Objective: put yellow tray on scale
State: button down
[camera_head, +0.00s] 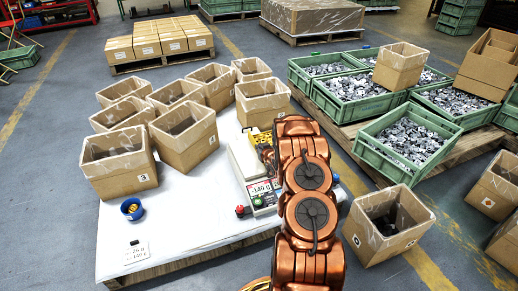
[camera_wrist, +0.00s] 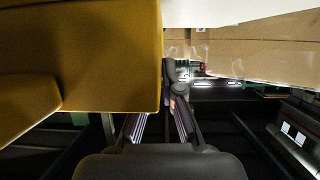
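The yellow tray (camera_head: 262,138) shows partly in the head view, beside the upper end of my copper arm, which hides much of it. In the wrist view the yellow tray (camera_wrist: 100,50) fills the upper left. My gripper (camera_wrist: 166,90) has its fingers at the tray's right edge, one against its outer side and the other partly hidden behind it. It appears shut on this edge. The pale scale (camera_head: 241,160) stands on the white-topped platform, left of my arm. Its display reads -140 g. The tray's height over the scale is hard to tell.
Several open cardboard boxes (camera_head: 118,165) stand behind and left of the scale. A blue bowl (camera_head: 132,208) and a small sign (camera_head: 135,252) are at the front left of the white platform (camera_head: 190,222). Green crates of metal parts (camera_head: 408,140) stand right, beyond an open box (camera_head: 385,225).

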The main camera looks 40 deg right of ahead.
jog(key=c, duration=1.3)
grip_release()
jog(key=shift+r, duration=0.15)
